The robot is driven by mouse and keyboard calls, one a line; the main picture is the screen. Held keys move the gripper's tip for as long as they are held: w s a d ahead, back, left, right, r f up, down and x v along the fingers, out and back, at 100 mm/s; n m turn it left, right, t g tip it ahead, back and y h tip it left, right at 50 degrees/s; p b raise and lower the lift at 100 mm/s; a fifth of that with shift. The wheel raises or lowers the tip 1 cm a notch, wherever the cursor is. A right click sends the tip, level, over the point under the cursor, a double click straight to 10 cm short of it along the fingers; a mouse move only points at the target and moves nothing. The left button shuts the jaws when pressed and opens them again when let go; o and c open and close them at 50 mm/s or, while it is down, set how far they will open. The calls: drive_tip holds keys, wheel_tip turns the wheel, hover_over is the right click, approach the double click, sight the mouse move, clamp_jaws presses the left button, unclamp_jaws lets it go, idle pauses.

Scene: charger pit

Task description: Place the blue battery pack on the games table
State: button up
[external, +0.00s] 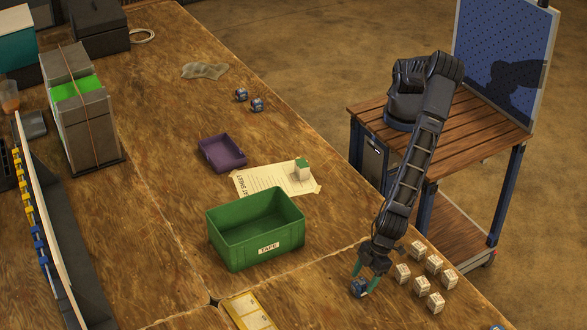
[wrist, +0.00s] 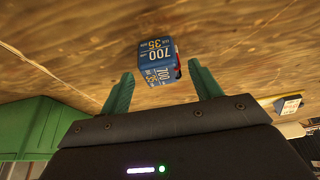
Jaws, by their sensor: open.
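A blue battery pack (external: 360,287), a small cube with white lettering, rests on the large wooden table (external: 150,200) near its front right part. My gripper (external: 365,277) is right above it, pointing down, with its green fingers apart. In the wrist view the blue pack (wrist: 158,60) lies between and slightly beyond the two open fingertips (wrist: 160,74); I cannot tell whether they touch it. Two similar dark blue cubes (external: 241,95) (external: 257,104) lie farther back on the table. I cannot tell which surface is the games table.
Several pale labelled cubes (external: 418,268) stand just right of my gripper. A green bin (external: 228,247) marked TAPE is to the left. Behind it are a paper sheet (external: 255,181) with a green-topped cube (external: 302,169) and a purple tray (external: 213,162).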

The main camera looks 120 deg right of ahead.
drive_tip(key=v, duration=0.9)
